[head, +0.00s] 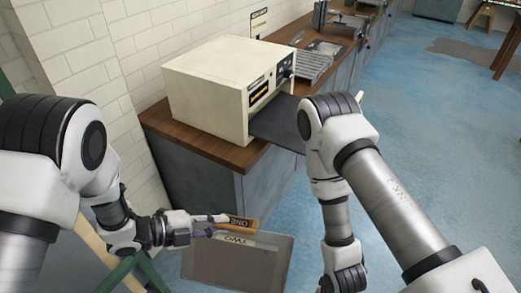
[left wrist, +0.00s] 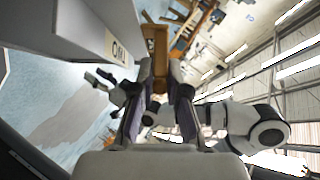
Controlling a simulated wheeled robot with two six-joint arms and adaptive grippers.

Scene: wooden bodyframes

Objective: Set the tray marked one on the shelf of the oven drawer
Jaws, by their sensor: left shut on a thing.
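My left gripper (head: 212,226) is shut on a small brown piece marked ONE (head: 240,222), which I take to be part of the tray marked one. In the left wrist view the brown piece (left wrist: 160,45) sits between the two fingers (left wrist: 160,100); its full shape is hidden. The cream oven (head: 222,85) stands on the counter. Its dark drawer shelf (head: 277,122) sticks out at the front, partly behind my right arm. My right arm reaches down at the right of the head view, its gripper cut off by the lower edge. The left gripper is low, apart from the shelf.
A wide brown-grey tray or bin marked TWO (head: 283,262) is just below the held piece. The wooden counter (head: 205,148) has a grey cabinet front below it. Metal equipment (head: 315,65) stands farther along the counter. Blue floor (head: 430,110) is open at the right.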

